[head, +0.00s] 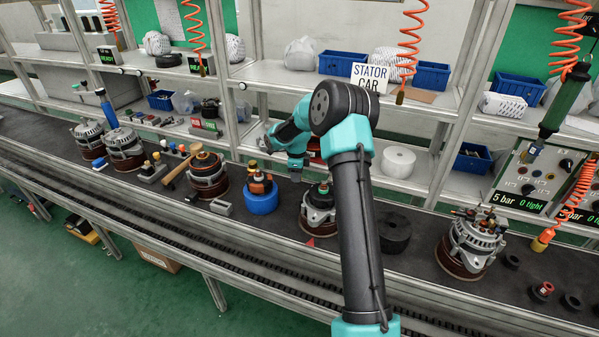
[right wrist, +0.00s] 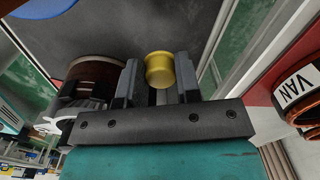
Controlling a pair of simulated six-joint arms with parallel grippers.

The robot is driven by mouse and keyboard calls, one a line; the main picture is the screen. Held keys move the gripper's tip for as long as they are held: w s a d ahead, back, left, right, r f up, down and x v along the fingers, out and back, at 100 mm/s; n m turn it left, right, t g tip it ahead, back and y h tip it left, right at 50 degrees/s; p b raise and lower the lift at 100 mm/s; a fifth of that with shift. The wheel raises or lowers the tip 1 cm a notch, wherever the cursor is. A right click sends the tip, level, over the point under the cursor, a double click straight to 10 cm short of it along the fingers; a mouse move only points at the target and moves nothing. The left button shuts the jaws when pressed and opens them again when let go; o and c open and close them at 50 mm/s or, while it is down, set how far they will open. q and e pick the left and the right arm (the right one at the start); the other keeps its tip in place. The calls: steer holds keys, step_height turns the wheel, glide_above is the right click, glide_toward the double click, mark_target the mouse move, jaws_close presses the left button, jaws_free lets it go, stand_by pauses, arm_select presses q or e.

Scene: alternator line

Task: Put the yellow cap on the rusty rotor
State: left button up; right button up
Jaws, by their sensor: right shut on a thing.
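The yellow cap (right wrist: 160,70) sits between the two fingers of my right gripper (right wrist: 157,80), which is shut on it. In the head view my right gripper (head: 296,174) hangs over the belt, right of the blue round holder; the cap cannot be made out there. A rust-orange part, apparently the rusty rotor (head: 260,185), stands upright in the blue holder (head: 261,203). The gripper is apart from it. In the right wrist view only an edge of a blue round thing (right wrist: 45,8) shows at top left. My left gripper is in neither view.
An alternator (head: 318,214) stands right of the blue holder, close to my right gripper. Another assembly with a copper top (head: 207,176) stands left of it. A dark ring (head: 395,234) and a metal alternator (head: 470,245) are farther right. Shelf posts rise behind the belt.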

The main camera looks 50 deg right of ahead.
steer(key=s+a, duration=0.1)
steer(key=a, duration=0.3)
steer(key=s+a, duration=0.2)
steer(key=a, duration=0.3)
steer(key=s+a, duration=0.2)
steer(key=a, duration=0.2)
steer(key=shift+s+a, duration=0.15)
